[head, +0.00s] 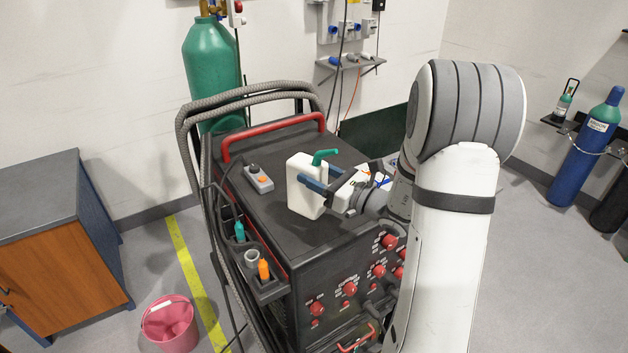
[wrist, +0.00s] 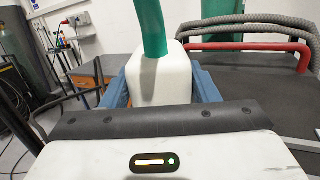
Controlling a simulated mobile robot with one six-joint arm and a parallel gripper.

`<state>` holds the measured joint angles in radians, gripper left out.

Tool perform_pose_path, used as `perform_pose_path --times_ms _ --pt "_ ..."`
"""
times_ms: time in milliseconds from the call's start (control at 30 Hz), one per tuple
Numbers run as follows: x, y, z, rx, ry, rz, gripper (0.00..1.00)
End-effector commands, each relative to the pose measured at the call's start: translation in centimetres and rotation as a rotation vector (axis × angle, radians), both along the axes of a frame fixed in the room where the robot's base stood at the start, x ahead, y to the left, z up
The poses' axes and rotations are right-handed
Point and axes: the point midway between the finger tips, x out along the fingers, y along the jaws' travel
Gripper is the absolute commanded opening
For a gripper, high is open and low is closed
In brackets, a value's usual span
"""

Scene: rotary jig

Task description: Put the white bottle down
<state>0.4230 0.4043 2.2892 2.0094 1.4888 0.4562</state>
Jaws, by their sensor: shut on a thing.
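The white bottle (head: 306,186) with a green spout stands upright at the top of the dark cart (head: 290,232), near its middle. It also shows in the wrist view (wrist: 162,80), between the blue fingers. My gripper (head: 316,180) is shut on the white bottle from the right side in the head view. The bottle's base looks at or just above the cart top; I cannot tell whether it touches. Part of the bottle's right side is hidden by a finger.
A grey control box (head: 258,179) with an orange button lies left of the bottle. A red handle bar (head: 272,136) and thick grey hoses run along the cart's back. A side holder (head: 270,288) carries small bottles. The cart's front top is clear.

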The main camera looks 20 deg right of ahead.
Motion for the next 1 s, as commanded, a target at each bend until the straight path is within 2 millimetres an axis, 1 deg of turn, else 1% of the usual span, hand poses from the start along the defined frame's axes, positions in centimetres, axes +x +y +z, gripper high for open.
perform_pose_path --times_ms 100,167,467,567,600,833,1000 --pt "0.1 -0.1 -1.2 0.002 -0.001 -0.002 0.00" --pt "0.0 -0.1 -1.5 0.002 -0.002 -0.003 0.00" --pt "0.0 -0.2 -1.7 0.001 -0.005 -0.004 0.00" --pt "0.0 -0.2 -2.0 0.001 -0.005 -0.004 0.00" --pt "0.0 -0.2 -2.0 0.000 -0.001 -0.005 0.58" --pt "0.0 -0.2 -2.0 0.000 -0.001 -0.005 0.77" --pt "0.0 -0.3 -2.0 0.000 -0.001 -0.005 0.77"
